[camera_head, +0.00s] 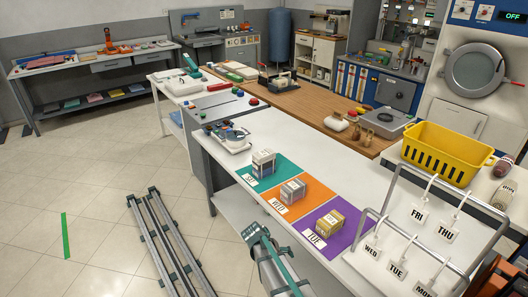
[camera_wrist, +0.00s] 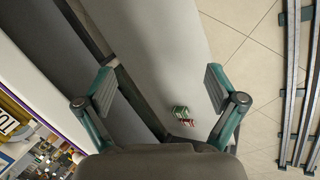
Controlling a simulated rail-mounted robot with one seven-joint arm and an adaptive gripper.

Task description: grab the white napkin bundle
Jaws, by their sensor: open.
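On the white table, a whitish bundle (camera_head: 264,163) sits on a teal mat, a greyish bundle (camera_head: 292,190) on an orange mat, and a tan-yellow bundle (camera_head: 330,222) on a purple mat. The whitish one looks most like the white napkin bundle, but I cannot tell for sure. My gripper (camera_wrist: 160,90) is open and empty in the wrist view, with its fingers wide apart. It points down past the table's front edge, over a grey surface. Part of a yellow bundle (camera_wrist: 12,112) shows at the wrist view's left edge.
A small green and red item (camera_wrist: 182,114) lies below my gripper. A yellow basket (camera_head: 455,152) and a metal rack with day tags (camera_head: 418,216) stand at the table's right. A tray of items (camera_head: 226,136) is at its left. Tiled floor lies in front.

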